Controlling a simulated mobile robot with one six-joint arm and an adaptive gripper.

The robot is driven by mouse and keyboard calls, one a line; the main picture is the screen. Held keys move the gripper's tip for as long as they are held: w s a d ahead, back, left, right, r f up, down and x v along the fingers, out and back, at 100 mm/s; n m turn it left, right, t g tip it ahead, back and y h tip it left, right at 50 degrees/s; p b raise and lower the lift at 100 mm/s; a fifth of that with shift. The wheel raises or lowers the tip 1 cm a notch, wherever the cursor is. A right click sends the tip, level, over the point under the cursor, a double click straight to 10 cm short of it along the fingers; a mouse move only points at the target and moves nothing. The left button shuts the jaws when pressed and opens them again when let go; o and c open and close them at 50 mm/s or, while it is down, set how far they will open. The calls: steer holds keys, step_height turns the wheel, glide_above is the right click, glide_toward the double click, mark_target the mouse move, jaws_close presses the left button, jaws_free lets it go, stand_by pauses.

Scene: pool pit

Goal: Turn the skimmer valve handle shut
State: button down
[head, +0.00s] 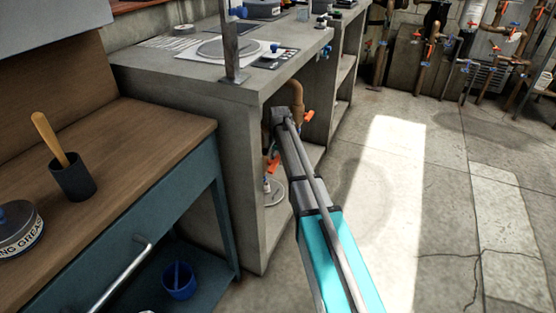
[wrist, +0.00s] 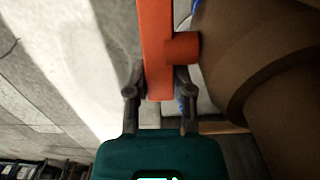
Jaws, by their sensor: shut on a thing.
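In the wrist view an orange valve handle (wrist: 155,40) runs as a flat bar from the top edge down between the fingers of my gripper (wrist: 160,80). One dark finger is on each side, and the gripper is shut on the handle. A short orange stub joins the bar to a thick brown pipe (wrist: 250,45) on the right. In the head view my arm reaches under the concrete counter, where orange handles show at its right (head: 308,115) and left (head: 273,163). My fingers are hidden there, so I cannot tell which handle is held.
The concrete counter (head: 190,105) overhangs the valve space. A metal post (head: 231,50) stands on its front edge. A wooden-topped bench (head: 130,150) with a blue frame is at left. Open floor (head: 420,200) lies right, with more pipes (head: 470,45) beyond.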

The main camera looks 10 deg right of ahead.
steer(key=shift+w+d+f+g+y+b, duration=0.1)
steer(key=shift+f+g+y+b, duration=0.25)
steer(key=shift+g+y+b, duration=0.25)
steer(key=shift+g, duration=0.4)
steer(key=c, duration=0.8)
jaws_free()
steer(key=shift+o, duration=0.2)
steer(key=shift+s+r, duration=0.15)
steer(key=shift+s, duration=0.05)
